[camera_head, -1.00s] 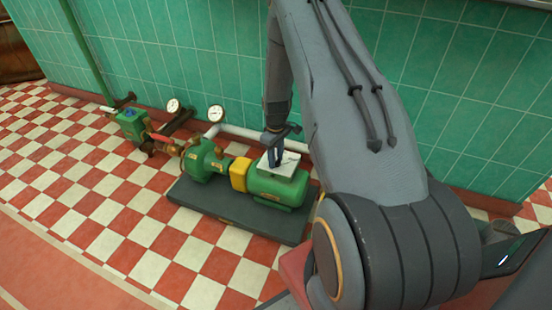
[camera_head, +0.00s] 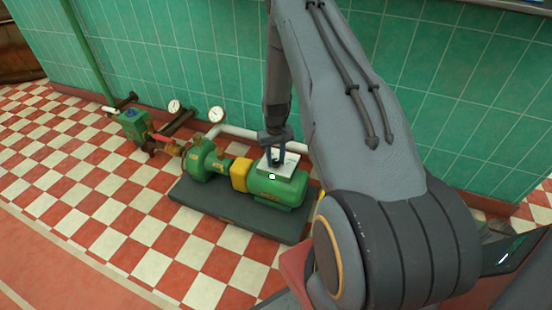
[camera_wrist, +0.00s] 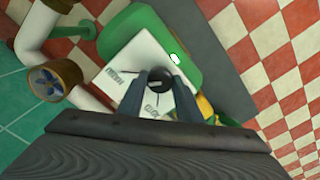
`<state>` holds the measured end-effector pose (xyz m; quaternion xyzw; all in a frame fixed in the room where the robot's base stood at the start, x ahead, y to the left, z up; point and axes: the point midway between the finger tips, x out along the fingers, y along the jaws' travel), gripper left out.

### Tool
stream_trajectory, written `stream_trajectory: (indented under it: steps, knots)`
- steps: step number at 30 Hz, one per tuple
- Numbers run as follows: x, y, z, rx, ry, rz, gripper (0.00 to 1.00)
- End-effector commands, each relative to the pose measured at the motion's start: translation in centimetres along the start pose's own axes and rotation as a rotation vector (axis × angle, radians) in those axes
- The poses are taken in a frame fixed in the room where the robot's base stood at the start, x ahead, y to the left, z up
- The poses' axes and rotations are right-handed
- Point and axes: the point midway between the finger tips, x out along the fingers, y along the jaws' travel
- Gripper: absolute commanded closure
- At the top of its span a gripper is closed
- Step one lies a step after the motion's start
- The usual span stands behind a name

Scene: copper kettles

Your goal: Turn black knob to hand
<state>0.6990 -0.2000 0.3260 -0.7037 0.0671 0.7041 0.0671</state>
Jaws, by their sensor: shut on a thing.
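The black knob (camera_wrist: 158,84) sits on a white plate (camera_wrist: 145,55) on top of the green motor (camera_head: 285,190). The plate carries two dark printed words, upside down and hard to read in the wrist view; one looks like AUTO. My gripper (camera_wrist: 157,88) points down at the plate with its two fingers shut on the knob, one on each side. In the head view my gripper (camera_head: 277,160) is over the plate, and its fingers hide most of the knob. The knob's pointing direction is not clear. A small bright white-green lamp (camera_head: 271,176) glows at the plate's edge.
The motor stands on a dark base (camera_head: 225,210) with a yellow coupling (camera_head: 240,175) and green pump (camera_head: 201,160). The checkered floor in front is clear.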

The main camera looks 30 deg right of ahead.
Motion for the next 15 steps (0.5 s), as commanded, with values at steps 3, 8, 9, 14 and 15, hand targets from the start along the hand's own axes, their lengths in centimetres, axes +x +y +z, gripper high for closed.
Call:
stream_trajectory:
  steps: [3, 8, 9, 14, 15]
  knots:
    - [-0.11, -0.01, -0.10, 0.072, 0.002, 0.000, 0.91]
    - [-0.09, -0.01, -0.10, 0.146, 0.002, 0.000, 0.91]
    - [-0.08, -0.01, -0.10, 0.160, 0.002, 0.000, 0.91]
    - [-0.07, -0.02, -0.11, 0.196, 0.002, 0.000, 0.91]
    - [-0.07, -0.02, -0.11, 0.201, 0.002, 0.000, 0.91]
